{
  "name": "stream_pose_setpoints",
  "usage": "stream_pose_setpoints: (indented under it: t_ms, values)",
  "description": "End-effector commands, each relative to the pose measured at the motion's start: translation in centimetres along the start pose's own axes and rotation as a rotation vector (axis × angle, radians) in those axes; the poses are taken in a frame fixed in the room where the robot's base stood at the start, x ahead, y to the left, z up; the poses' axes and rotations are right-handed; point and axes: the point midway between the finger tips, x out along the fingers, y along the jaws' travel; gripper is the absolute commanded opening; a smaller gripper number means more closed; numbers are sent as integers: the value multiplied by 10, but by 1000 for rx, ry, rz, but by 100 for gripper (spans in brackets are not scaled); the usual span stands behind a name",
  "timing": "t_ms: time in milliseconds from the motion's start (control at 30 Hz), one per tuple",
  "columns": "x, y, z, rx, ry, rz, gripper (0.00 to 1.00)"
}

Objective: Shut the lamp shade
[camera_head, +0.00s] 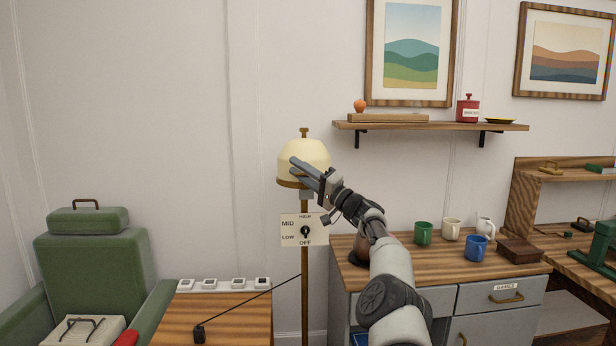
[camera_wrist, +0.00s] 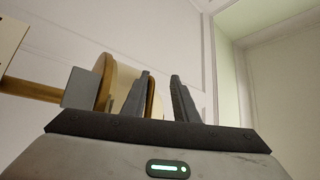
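The floor lamp has a cream dome shade (camera_head: 313,152) with a brass rim, on a brass pole (camera_head: 304,275). A switch plate (camera_head: 291,222) marked HIGH, MID, LOW and OFF is on the pole. My gripper (camera_head: 291,170) is in front of the shade and hides part of it and its rim. In the wrist view the shade (camera_wrist: 122,86) lies sideways to the left of the fingers. My two fingers (camera_wrist: 161,76) are apart there. A brass-edged part shows beside the left finger; I cannot tell whether they touch. How far the shade stands open is unclear.
A wooden side table (camera_head: 235,318) with a black cable stands in front. A green armchair (camera_head: 95,260) is at left. A wooden-topped cabinet (camera_head: 375,275) with several mugs is at right, below a wall shelf (camera_head: 430,126). The wall left of the lamp is bare.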

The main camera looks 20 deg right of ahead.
Motion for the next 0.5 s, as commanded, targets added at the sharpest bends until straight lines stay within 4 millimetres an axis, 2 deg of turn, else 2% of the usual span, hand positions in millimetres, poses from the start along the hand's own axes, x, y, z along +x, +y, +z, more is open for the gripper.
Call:
stream_pose_setpoints:
  t_ms: [267,367,500]
  values:
    - [-26,8,0,0,4,0,26]
    - [-39,3,0,0,3,2,26]
    - [-63,1,-1,-1,3,2,26]
